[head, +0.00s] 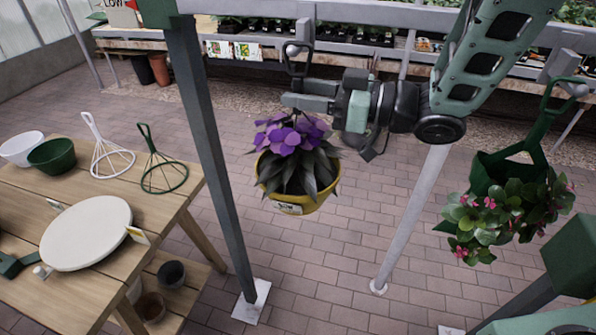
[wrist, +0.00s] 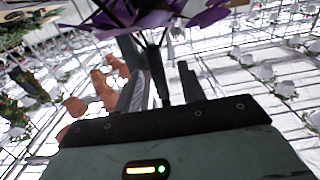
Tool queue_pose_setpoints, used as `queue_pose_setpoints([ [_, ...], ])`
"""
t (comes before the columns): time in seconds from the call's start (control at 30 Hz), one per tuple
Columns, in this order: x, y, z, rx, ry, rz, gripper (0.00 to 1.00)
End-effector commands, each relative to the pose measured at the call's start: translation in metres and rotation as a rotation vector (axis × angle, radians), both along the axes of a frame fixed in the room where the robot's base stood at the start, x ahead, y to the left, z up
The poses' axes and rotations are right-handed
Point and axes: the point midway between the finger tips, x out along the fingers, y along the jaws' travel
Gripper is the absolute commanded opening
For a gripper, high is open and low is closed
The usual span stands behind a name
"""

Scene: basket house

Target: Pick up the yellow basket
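The yellow basket (head: 322,197) hangs upright in the middle of the head view, holding purple flowers and dark leaves. A dark hook and hanger top (head: 300,58) show above it. My gripper (head: 290,94) reaches in from the right, level, between the hook and the flowers. In the wrist view, the two fingers of my gripper (wrist: 170,76) stand apart, with a thin dark hanger stem (wrist: 157,72) between them. Whether either finger touches the stem is unclear. Purple flowers (wrist: 185,18) fill the top of the wrist view, and the yellow pot is hidden there.
A green post (head: 208,150) stands just left of the basket. A wooden table (head: 150,215) with bowls and wire hangers is at the left. A green hanging basket (head: 505,175) with pink flowers is at the right. A grey pole (head: 412,210) stands between. Shelves line the back.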

Motion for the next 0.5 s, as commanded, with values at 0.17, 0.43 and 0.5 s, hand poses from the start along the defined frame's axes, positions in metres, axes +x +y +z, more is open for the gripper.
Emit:
queue_pose_setpoints([
  [0.17,0.0038,0.0107,0.0,0.0,-0.001,-0.001,0.4],
  [0.43,0.0037,0.0106,-0.0008,0.0,-0.001,-0.001,0.18],
  [0.5,0.0037,0.0106,-0.0008,0.0,-0.001,-0.001,0.0],
])
